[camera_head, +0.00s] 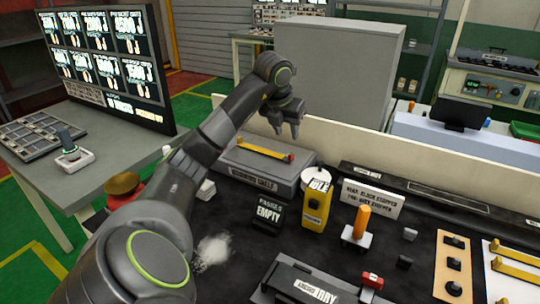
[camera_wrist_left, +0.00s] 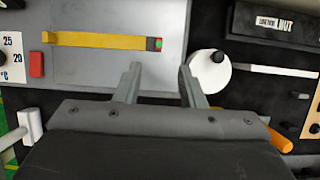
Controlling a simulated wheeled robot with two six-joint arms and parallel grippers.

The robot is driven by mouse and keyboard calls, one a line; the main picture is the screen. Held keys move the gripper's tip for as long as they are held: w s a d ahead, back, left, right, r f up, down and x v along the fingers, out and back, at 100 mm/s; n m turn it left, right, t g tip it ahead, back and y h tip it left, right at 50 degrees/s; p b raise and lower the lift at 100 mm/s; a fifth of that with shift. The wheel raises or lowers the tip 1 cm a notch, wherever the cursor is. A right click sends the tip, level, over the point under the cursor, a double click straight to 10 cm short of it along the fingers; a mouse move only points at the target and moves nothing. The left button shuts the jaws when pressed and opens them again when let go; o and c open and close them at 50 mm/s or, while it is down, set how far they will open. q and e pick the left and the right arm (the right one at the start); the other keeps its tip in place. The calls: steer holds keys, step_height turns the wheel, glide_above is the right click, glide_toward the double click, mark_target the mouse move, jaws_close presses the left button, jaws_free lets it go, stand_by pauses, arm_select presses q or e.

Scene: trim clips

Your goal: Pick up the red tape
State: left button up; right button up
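I cannot tell for sure which thing is the red tape. The left wrist view shows another small red piece (camera_wrist_left: 37,64) beside a temperature scale. My left gripper (camera_head: 287,130) is open and empty above the grey box, and its spread fingers show in the left wrist view (camera_wrist_left: 158,82). A yellow strip with a red end (camera_head: 265,150) lies on that box, ahead of the fingers. My right gripper is not seen.
A grey cabinet (camera_head: 335,70) stands behind a low pale wall. A screen (camera_head: 105,62) stands on the left table.

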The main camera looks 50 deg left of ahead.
mark_target(291, 153)
arm_select(q)
steer(key=x, duration=0.4)
steer(key=shift+w+f+p, duration=0.1)
steer(key=shift+f+p, duration=0.15)
steer(key=shift+p, duration=0.1)
steer(key=shift+p+x, duration=0.8)
steer(key=shift+x, duration=1.85)
steer(key=shift+a, duration=0.15)
jaws_close()
